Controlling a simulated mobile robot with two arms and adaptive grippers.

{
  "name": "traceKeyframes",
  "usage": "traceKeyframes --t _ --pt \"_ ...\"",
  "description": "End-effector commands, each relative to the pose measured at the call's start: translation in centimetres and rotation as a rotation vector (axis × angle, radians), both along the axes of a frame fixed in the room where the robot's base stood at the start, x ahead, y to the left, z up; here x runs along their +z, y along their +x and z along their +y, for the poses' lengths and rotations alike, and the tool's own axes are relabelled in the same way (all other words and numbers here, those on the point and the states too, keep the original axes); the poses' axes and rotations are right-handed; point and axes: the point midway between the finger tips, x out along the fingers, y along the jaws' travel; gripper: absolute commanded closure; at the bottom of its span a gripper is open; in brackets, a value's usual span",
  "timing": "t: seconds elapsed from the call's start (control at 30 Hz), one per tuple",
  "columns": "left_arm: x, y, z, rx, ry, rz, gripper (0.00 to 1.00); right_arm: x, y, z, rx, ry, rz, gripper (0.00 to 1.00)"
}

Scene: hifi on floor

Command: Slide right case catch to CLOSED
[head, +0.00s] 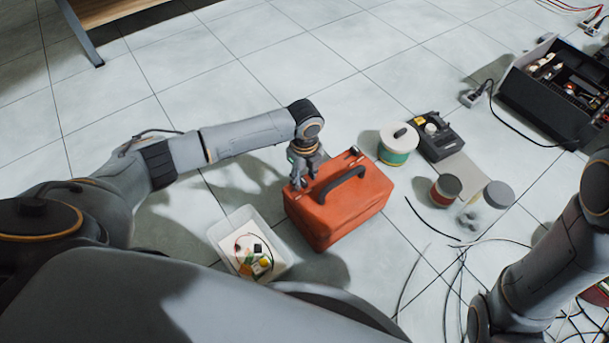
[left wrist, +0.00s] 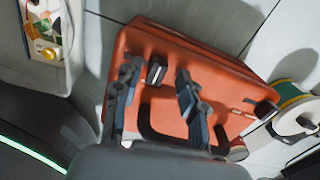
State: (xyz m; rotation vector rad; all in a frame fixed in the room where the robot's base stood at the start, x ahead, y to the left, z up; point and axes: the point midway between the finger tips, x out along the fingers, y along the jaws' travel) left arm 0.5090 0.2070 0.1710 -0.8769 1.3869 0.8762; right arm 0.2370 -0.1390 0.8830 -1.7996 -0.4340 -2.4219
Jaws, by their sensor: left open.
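The orange-red case (head: 338,212) sits on the tiled floor with a black handle (head: 342,184) on its lid; it fills the middle of the left wrist view (left wrist: 185,52). One dark catch (left wrist: 155,73) shows between my left fingers in that view. Another dark catch (left wrist: 265,108) shows at the case's right end; in the head view it stands at the far right corner (head: 354,150). My left gripper (head: 304,180) is open over the case's left end, fingers either side of the first catch; contact is unclear. My right gripper is out of view.
A clear bin of small parts (head: 222,232) stands left of the case. Loose cables (head: 462,262) lie at lower right.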

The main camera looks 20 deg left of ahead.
Motion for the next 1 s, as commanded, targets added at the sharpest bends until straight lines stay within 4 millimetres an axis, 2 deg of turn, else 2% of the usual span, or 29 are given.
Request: traceKeyframes --t 0.17,0.4,0.6,0.77,1.0 --pt "2.1 0.2 0.1 -0.001 0.000 -0.004 0.59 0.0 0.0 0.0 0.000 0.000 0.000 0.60" --pt "7.3 0.1 0.0 -0.002 -0.001 -0.005 0.59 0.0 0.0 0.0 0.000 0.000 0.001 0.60" --pt "10.6 0.1 0.0 -0.001 -0.001 -0.004 0.59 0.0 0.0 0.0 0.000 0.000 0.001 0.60" --pt "11.8 0.1 0.0 0.000 -0.001 -0.002 0.59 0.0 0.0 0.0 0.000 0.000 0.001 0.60" --pt "12.0 0.1 0.0 0.001 -0.001 -0.002 0.59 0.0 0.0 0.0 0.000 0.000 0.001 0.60"
